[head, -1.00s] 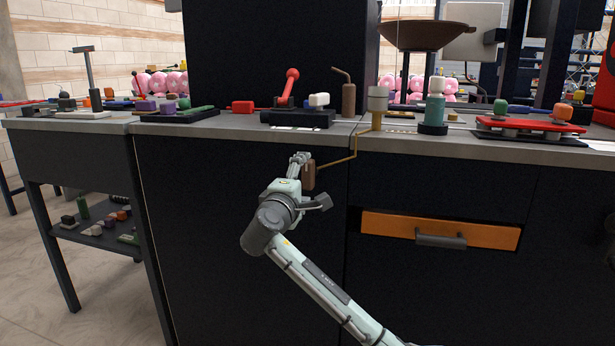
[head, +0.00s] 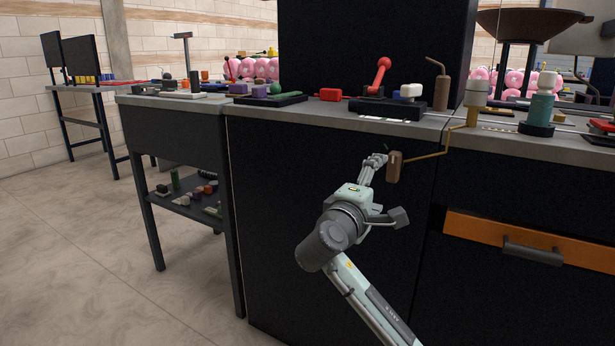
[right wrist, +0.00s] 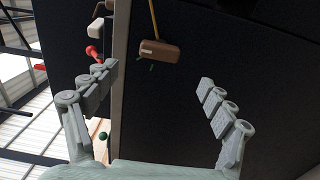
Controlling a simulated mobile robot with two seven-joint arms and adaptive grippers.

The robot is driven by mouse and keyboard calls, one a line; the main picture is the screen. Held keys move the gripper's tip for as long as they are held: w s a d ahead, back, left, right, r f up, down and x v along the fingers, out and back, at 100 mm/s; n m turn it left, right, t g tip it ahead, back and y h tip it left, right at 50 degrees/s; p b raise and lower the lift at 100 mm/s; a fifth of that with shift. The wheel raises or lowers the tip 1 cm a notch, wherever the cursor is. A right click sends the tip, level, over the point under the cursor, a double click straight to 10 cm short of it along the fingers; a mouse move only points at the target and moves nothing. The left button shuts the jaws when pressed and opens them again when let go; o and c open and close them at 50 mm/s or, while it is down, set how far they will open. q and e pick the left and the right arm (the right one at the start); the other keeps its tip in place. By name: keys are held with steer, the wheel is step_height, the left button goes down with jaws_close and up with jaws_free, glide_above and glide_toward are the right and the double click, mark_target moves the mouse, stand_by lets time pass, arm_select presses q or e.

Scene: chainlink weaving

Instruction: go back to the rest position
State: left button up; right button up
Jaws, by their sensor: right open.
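My right gripper (head: 374,166) is raised in front of the dark cabinet, below the worktop's front edge. In the right wrist view its fingers (right wrist: 158,100) are spread wide with nothing between them. A crank with a brown wooden handle (head: 395,167) hangs from a brass rod just right of the gripper in the head view. In the right wrist view the handle (right wrist: 160,50) lies beyond the fingertips, apart from them. My left gripper is in neither view.
The worktop edge (head: 330,118) runs above the gripper. A red-knobbed lever (head: 382,70) and a teal bottle-like part (head: 540,105) stand on it. An orange drawer (head: 480,230) with a dark handle is at the right. Open floor (head: 80,250) lies left.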

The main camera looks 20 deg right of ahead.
steer(key=s+a+f+m+g+y+p, duration=0.15)
steer(key=s+f+y, duration=0.3)
steer(key=f, duration=0.95)
steer(key=s+a+f+g+y+p, duration=0.1)
steer(key=s+f+g+y+p, duration=0.15)
steer(key=s+f, duration=0.75)
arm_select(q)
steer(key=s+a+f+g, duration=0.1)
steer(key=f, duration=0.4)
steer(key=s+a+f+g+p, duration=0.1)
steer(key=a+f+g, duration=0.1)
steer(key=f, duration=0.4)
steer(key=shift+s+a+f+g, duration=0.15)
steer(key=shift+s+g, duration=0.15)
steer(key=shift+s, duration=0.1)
arm_select(e)
steer(key=s+a+f+m+g+y, duration=0.2)
steer(key=s+f, duration=0.5)
steer(key=f, duration=0.2)
steer(key=s+a+f+m+g+y, duration=0.2)
steer(key=s+f+m+y, duration=0.1)
steer(key=s+f, duration=0.5)
steer(key=shift+s+a+f, duration=0.15)
steer(key=shift+a+f, duration=0.05)
steer(key=shift+f, duration=0.2)
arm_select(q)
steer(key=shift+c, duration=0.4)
arm_select(e)
steer(key=shift+g, duration=0.3)
steer(key=shift+c, duration=0.4)
